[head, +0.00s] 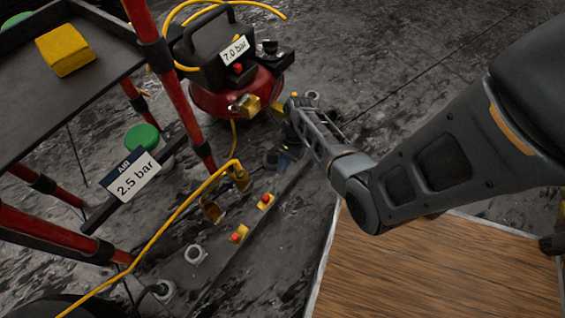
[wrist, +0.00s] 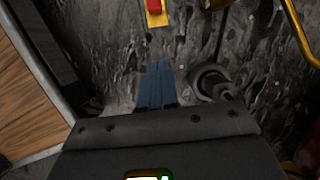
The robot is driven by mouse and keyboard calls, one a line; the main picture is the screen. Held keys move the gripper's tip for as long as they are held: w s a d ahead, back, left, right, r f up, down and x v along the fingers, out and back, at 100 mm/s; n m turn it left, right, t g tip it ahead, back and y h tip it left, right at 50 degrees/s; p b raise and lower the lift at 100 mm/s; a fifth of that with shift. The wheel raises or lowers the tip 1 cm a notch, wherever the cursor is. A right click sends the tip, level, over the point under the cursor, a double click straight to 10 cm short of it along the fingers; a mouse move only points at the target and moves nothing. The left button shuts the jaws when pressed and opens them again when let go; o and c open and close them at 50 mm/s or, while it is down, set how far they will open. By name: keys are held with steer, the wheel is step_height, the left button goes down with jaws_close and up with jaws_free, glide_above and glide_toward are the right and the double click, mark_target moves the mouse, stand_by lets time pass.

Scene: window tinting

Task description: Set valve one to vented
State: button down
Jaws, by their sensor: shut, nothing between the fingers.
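My gripper (head: 282,162) points down over the far end of a dark floor strip (head: 221,253). Its blue fingers (wrist: 158,80) are together and empty. A dark round fitting with a stem (wrist: 210,80) is just right of the fingers in the wrist view; I cannot tell whether they touch. On the strip are two yellow blocks with red tops, one nearer (head: 239,234) and one farther (head: 266,201); one block (wrist: 155,12) shows ahead of the fingers in the wrist view. No label marks valve one, and its setting cannot be told.
A red compressor (head: 208,98) labelled 7.0 bar stands behind my gripper. A red-legged cart (head: 178,90) and an AIR 2.5 bar sign (head: 132,183) are at left. A wooden board (head: 430,270) lies at right.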

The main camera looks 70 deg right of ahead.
mark_target(266, 198)
steer(key=b+x, duration=0.2)
steer(key=x, duration=0.4)
steer(key=shift+b, duration=0.35)
steer(key=a, duration=0.2)
steer(key=shift+w+a+f+b, duration=0.1)
steer(key=shift+w+a+b, duration=0.3)
steer(key=shift+w+a, duration=0.15)
steer(key=shift+a, duration=0.4)
steer(key=shift+a, duration=0.1)
steer(key=shift+w+a+r+p, duration=0.25)
steer(key=shift+a+r+p, duration=0.05)
steer(key=shift+a+p, duration=0.4)
steer(key=shift+w+a, duration=0.1)
steer(key=shift+a, duration=0.25)
steer(key=shift+a+f, duration=0.15)
steer(key=shift+f, duration=0.1)
